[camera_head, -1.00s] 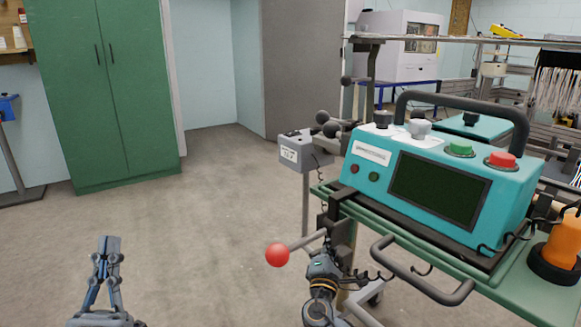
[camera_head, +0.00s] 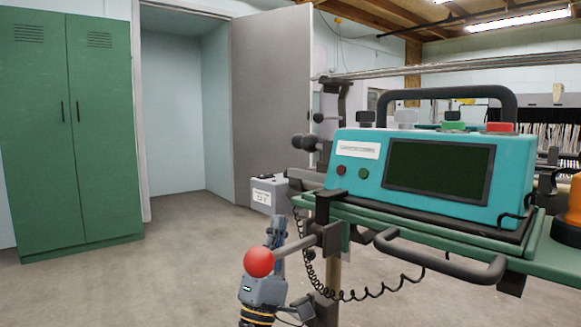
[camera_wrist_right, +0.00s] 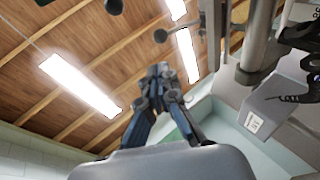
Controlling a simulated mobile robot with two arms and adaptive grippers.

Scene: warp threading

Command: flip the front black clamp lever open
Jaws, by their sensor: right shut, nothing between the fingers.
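Several black ball-ended levers (camera_head: 311,143) stick out to the left from the frame beside the teal control box. I cannot tell for sure which is the front clamp lever. Black balls also show in the right wrist view (camera_wrist_right: 160,36), beyond my fingertips and apart from them. My right gripper (camera_head: 276,222) points up, below these levers and partly behind a red ball knob (camera_head: 259,262). Its fingers (camera_wrist_right: 160,72) are together and hold nothing. My left gripper is out of view.
The teal control box (camera_head: 430,175) stands on a green shelf (camera_head: 370,215) with a grey handle (camera_head: 440,262) in front. A grey box (camera_head: 268,195) and a coiled cord (camera_head: 345,293) are close to my right gripper. Open floor lies to the left, before a green cabinet (camera_head: 70,140).

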